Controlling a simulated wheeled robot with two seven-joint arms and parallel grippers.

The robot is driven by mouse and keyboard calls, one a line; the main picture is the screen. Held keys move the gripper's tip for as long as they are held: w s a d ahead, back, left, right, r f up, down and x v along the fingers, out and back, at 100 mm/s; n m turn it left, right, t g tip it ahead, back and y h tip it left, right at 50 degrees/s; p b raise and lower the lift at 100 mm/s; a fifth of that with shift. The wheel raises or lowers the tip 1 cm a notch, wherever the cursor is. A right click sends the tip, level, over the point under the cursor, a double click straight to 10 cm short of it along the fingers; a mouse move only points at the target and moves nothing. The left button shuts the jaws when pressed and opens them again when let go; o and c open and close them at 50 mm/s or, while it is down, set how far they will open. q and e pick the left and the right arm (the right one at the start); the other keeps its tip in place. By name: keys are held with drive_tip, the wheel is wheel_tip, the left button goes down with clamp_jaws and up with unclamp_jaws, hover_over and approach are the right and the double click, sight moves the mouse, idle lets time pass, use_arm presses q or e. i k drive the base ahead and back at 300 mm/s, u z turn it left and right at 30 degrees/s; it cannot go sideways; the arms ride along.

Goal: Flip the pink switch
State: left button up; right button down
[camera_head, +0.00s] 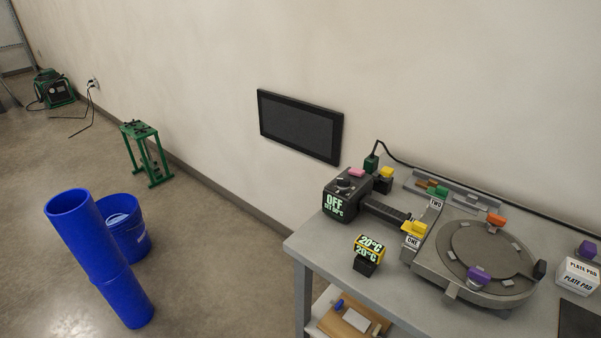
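The pink switch (357,172) is a small pink cap on top of the black control box (343,191) at the left end of the grey cart top. The box's front display reads "OFF" with a smaller line below it. A dark round knob (344,184) is on the box beside the switch. Which way the switch is set is too small to tell. Neither of my grippers is in view.
The grey cart (330,246) also bears a yellow temperature block (369,247) reading 20°C, a round heater plate (483,249) with coloured handles, and a plate pad box (577,275). Blue pipe (95,250) and a blue bucket (135,238) stand on the open floor left.

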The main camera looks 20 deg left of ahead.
sight(357, 172)
drive_tip(key=u, duration=2.05)
drive_tip(key=i, duration=0.15)
drive_tip(key=z, duration=1.45)
drive_tip(key=i, duration=0.95)
drive_tip(key=z, duration=0.55)
